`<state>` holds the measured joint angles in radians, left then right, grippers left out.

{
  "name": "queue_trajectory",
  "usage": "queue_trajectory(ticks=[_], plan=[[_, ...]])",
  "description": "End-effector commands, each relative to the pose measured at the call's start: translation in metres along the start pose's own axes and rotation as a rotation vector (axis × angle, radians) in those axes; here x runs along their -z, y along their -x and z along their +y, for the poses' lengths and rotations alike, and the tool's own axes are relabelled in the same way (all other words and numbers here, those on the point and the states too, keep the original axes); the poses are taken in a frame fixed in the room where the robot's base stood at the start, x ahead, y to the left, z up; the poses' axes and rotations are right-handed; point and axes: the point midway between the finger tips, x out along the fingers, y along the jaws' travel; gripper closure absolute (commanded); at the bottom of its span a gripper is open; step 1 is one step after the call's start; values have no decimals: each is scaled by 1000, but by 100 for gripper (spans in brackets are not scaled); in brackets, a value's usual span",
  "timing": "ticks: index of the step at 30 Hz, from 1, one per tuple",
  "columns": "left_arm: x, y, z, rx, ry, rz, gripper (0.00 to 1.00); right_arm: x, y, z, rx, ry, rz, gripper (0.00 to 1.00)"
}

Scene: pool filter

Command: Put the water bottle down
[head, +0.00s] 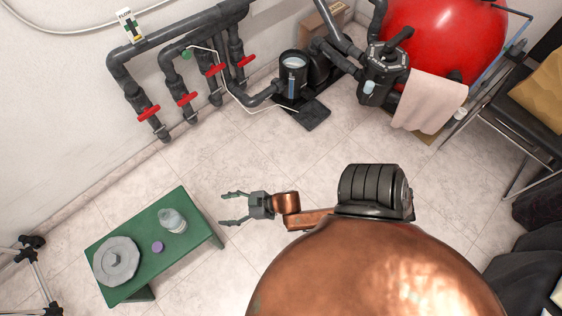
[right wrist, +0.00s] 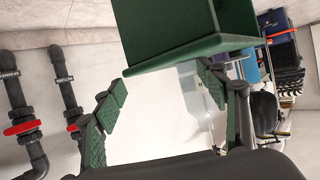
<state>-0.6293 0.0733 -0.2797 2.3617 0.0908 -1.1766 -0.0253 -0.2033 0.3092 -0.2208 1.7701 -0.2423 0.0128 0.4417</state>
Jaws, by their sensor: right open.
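The water bottle (head: 172,220), clear with a pale cap, is on the green table (head: 138,287) at the lower left of the head view. My right gripper (head: 228,209) is open and empty, to the right of the table and apart from the bottle. In the right wrist view its two green-padded fingers (right wrist: 165,108) are spread, with the green table (right wrist: 175,52) beyond them. My left gripper is not in view.
A grey round lid (head: 117,261) and a small purple cap (head: 158,247) share the table. Pipes with red valves (head: 187,99), a pump (head: 293,75) and a red tank (head: 445,35) stand along the wall. The tiled floor between is clear. A tripod (head: 35,262) stands at left.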

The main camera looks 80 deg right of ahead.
Motion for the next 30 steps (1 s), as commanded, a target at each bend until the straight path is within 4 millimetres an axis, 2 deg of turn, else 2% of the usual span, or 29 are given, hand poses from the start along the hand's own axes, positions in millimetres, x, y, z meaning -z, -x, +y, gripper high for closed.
queue_trajectory(ticks=[3,7,9,12,15,18,20,30], plan=[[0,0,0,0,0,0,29,-45,45,-12,-89,-60,-219,34],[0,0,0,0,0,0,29,-88,106,-38,-117,-116,-474,34],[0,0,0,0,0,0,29,-104,140,-56,-104,-143,-602,34],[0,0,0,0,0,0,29,-118,184,-82,-64,-174,-753,34],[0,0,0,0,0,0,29,-123,217,-102,-22,-192,-854,34],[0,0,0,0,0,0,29,-124,235,-114,8,-202,-910,34],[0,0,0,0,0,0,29,-125,241,-118,17,-205,-926,34],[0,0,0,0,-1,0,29,-126,242,-118,19,-204,-932,34]])
